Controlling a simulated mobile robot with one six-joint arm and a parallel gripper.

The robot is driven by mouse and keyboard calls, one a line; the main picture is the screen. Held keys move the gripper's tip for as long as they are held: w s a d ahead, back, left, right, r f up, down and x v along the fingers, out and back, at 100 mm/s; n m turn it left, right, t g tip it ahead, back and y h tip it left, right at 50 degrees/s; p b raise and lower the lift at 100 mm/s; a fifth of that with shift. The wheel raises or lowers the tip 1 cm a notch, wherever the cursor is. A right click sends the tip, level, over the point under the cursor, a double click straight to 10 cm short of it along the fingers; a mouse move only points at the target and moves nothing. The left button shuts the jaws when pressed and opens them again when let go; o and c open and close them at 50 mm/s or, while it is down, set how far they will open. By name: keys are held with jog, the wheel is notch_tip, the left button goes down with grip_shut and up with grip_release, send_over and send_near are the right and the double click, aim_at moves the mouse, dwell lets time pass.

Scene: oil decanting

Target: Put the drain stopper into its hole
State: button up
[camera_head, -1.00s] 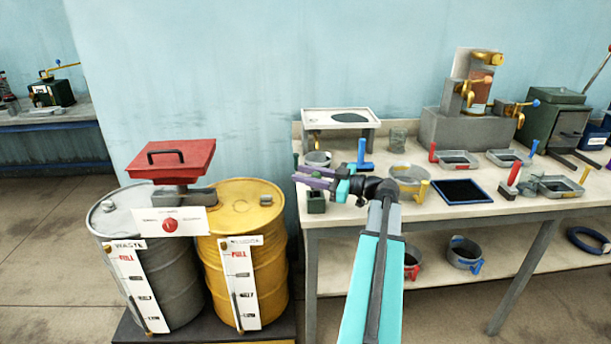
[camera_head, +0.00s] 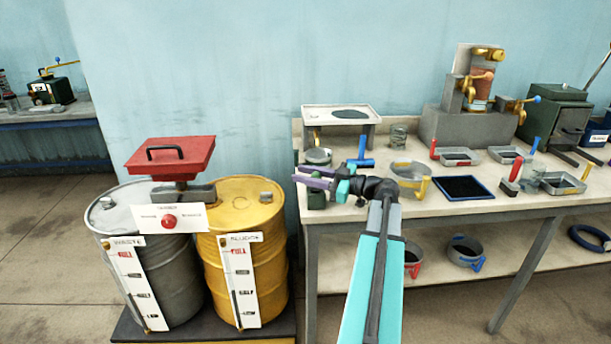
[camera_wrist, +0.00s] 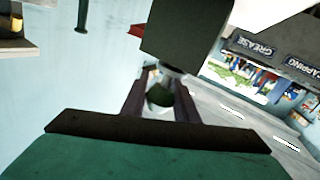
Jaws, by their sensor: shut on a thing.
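My gripper (camera_head: 316,179), with purple fingers, is over the left end of the workbench, in front of the raised tray. In the wrist view, my gripper (camera_wrist: 160,92) is shut on a dark piece (camera_wrist: 158,97), which seems to be the drain stopper. A large dark block (camera_wrist: 185,35) with a pale neck is just beyond the fingertips; I cannot tell whether it is part of the held piece. In the head view a small dark green block (camera_head: 317,201) shows just below the fingers. The white raised tray (camera_head: 310,112) has a dark oval area. I cannot make out the stopper's hole.
A round grey pan (camera_head: 318,156), a blue-handled tool (camera_head: 362,156) and a yellow-handled pot (camera_head: 411,170) stand close to my gripper. A glass (camera_head: 398,134) is behind. Two drums, grey (camera_head: 170,275) and yellow (camera_head: 270,250), stand left of the bench.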

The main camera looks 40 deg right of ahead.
jog(key=shift+f+b, duration=0.3)
jog(key=shift+f, duration=0.05)
jog(key=o, duration=1.2)
jog(key=b+v, duration=0.1)
jog(key=v, duration=1.2)
jog(key=shift+s+d+b, duration=0.15)
jog(key=shift+s+b, duration=0.15)
jog(key=shift+s, duration=0.05)
